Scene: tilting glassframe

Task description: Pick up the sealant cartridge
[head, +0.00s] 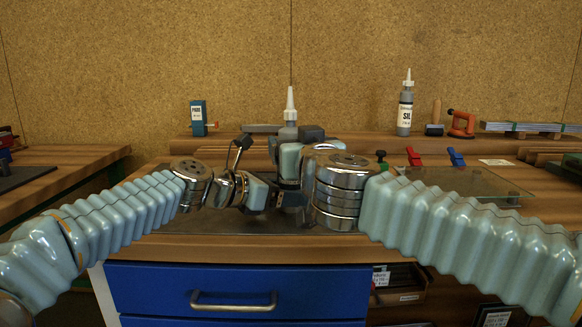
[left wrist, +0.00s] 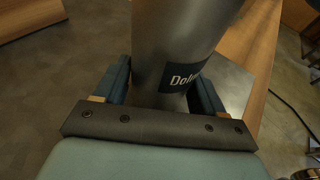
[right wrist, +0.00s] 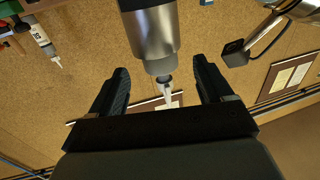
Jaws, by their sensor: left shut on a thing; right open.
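A grey cartridge with a pale pointed nozzle (head: 290,104) stands upright at the middle of the head view, its lower part hidden behind my grippers. My left gripper (head: 277,196) is shut on it low down. In the left wrist view its grey body (left wrist: 170,40) with a dark label fills the space between the jaws. My right gripper (right wrist: 160,72) is open, with a finger on each side of the cartridge's nozzle end (right wrist: 166,88) in its view. I cannot tell whether it touches. A second grey cartridge, labelled SIL (head: 405,113), stands upright on the back shelf.
A blue box (head: 198,118) stands left on the shelf (head: 350,141). An orange clamp (head: 461,124) and a wooden-handled tool (head: 436,116) are to the right. A glass pane (head: 465,184) with red and blue clips behind lies right on the bench, near my right arm.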

